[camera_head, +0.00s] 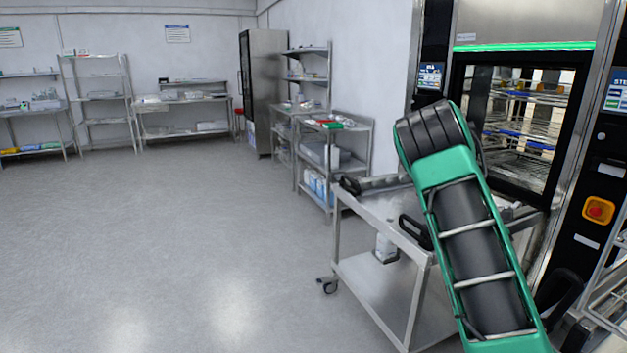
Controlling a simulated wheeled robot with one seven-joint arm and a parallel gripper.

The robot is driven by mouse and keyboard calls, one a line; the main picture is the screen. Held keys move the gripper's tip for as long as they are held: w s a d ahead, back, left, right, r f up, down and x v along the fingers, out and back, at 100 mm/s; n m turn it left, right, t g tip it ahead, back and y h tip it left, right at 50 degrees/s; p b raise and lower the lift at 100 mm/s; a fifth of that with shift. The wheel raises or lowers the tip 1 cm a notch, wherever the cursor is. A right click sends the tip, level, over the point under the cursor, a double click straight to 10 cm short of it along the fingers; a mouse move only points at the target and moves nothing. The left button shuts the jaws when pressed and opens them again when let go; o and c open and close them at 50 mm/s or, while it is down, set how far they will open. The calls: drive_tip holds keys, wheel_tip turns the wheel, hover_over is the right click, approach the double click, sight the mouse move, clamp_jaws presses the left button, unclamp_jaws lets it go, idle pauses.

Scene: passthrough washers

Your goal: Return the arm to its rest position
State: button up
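My arm, green and black, rises from the lower right of the head view and leans up to the left. Its rounded black joint is in front of the steel cart and the washer. The steel cart (375,283) stands at the washer's front, partly covered by my arm. The washer (525,28) has a glass front, with racks (525,125) showing inside and a green light strip on top.
A red button on a yellow plate (598,210) is on the washer's right panel. A wire rack (612,290) is at the right edge. Steel shelves (335,165) and a tall cabinet (265,90) line the back wall. The grey floor (180,240) at left is clear.

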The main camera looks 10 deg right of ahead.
drive_tip(key=s+a+r+m+t+y, duration=0.15)
drive_tip(key=a+r+t, duration=0.25)
drive_tip(key=a, duration=0.6)
drive_tip(key=s+a+r+t, duration=0.2)
drive_tip(key=a+r+t, duration=0.15)
drive_tip(key=a, duration=0.65)
drive_tip(key=s+a+r+m+t+y, duration=0.1)
drive_tip(key=s+a+r+t, duration=0.3)
drive_tip(key=a, duration=0.7)
drive_tip(key=s+d+f+m+g, duration=0.2)
drive_tip(key=s+d+m, duration=0.4)
drive_tip(key=s+d, duration=0.5)
drive_tip(key=s+g, duration=0.1)
drive_tip(key=s, duration=0.3)
drive_tip(key=shift+d+f+g, duration=0.25)
drive_tip(key=shift+f+g, duration=0.1)
drive_tip(key=shift+y, duration=0.25)
